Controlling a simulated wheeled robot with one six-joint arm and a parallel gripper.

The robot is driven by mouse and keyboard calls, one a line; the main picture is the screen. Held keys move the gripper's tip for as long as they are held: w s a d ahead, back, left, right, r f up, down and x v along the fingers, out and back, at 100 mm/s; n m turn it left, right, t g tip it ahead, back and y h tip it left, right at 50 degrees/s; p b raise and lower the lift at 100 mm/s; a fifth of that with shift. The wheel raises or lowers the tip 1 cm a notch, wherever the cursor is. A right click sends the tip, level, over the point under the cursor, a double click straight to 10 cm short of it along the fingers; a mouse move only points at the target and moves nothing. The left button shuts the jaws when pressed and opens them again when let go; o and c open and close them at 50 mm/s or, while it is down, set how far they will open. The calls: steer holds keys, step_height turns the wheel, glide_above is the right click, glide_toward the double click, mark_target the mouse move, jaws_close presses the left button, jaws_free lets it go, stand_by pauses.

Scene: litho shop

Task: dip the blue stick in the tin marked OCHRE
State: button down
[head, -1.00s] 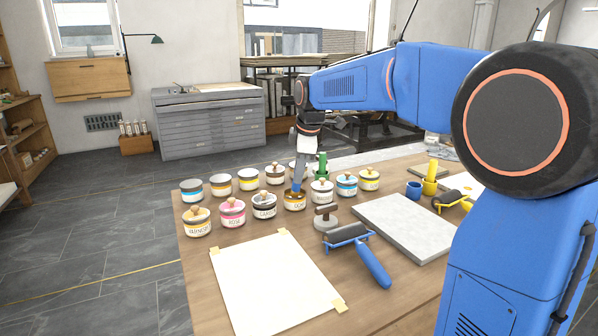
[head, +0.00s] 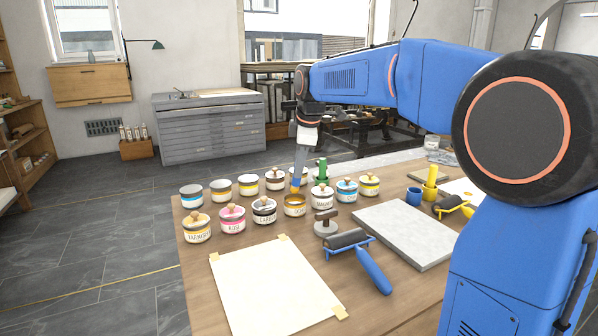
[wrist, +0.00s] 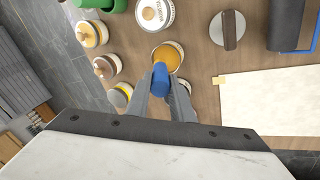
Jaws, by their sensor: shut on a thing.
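My gripper (head: 299,178) is shut on the blue stick (head: 296,184) and points down over the tins. The open tin (head: 294,206) below it holds an ochre-coloured filling; its label is too small to read surely. The stick's lower end shows at the tin's back rim in the head view; I cannot tell whether it is inside or just above. In the wrist view the blue stick (wrist: 160,80) sits between the fingers (wrist: 161,98) and overlaps the near side of the ochre-filled tin (wrist: 168,56). The stick's tip is hidden there.
Lidded tins, such as the pink one (head: 232,220), stand close in two rows. A green holder (head: 321,172) is just behind right. A stamp-like tool (head: 325,226), a roller (head: 348,239), a grey slab (head: 405,232) and paper (head: 275,285) lie in front.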

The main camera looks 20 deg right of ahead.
steer(key=shift+r, duration=1.6)
